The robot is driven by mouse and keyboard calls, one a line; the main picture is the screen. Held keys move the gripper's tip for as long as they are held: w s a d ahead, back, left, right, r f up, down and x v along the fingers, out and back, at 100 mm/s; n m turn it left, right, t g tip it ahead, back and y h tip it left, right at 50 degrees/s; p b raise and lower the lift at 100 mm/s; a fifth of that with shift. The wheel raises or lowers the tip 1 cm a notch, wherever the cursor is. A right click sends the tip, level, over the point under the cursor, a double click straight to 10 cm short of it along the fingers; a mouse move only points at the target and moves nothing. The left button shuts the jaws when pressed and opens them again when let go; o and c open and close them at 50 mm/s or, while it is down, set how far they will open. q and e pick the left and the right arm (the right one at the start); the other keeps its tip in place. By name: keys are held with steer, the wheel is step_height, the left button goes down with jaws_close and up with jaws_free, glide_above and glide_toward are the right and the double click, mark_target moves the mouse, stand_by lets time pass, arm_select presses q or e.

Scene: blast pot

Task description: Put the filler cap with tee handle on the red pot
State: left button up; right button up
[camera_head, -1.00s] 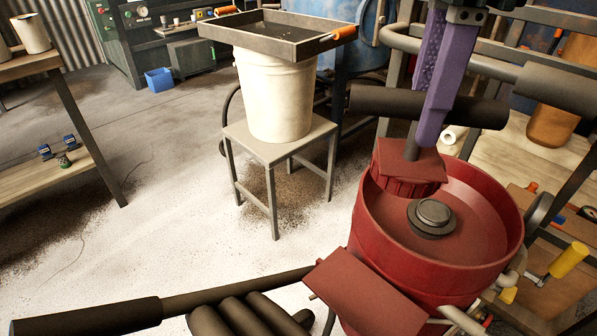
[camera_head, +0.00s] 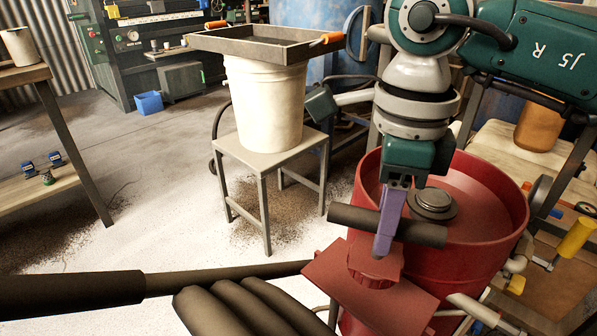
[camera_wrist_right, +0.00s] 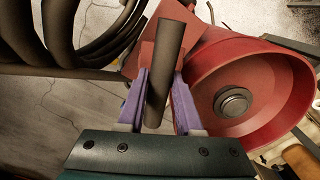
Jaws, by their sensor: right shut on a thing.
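The red pot (camera_head: 495,235) stands at the right of the head view, with a dished top and a dark round piece (camera_head: 433,203) at its middle. It also shows in the wrist view (camera_wrist_right: 290,75). My right gripper (camera_head: 386,232) is shut on the dark tee handle (camera_head: 345,215) of the filler cap. The red cap (camera_head: 378,266) is below the fingers, in front of the pot's near left side, over a flat red plate (camera_head: 335,283). Whether it touches the plate is unclear. In the wrist view the handle (camera_wrist_right: 168,60) lies between the purple fingers (camera_wrist_right: 160,85). My left gripper is out of view.
A white bucket (camera_head: 262,110) with a tray (camera_head: 250,46) on it stands on a metal stool (camera_head: 255,160). Thick dark tubes (camera_head: 225,305) lie in front at the left. A shelf (camera_head: 25,75) stands far left. Open floor lies between.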

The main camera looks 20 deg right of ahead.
step_height(320, 180, down, 4)
steer(key=shift+f+b, duration=0.2)
steer(key=shift+b, duration=0.35)
steer(key=shift+f, duration=0.1)
steer(key=o, duration=0.7)
steer(key=shift+c, duration=0.2)
steer(key=shift+r, duration=0.5)
step_height(320, 180, up, 11)
steer(key=p, duration=0.2)
steer(key=shift+r+p, duration=0.2)
steer(key=shift+p, duration=0.2)
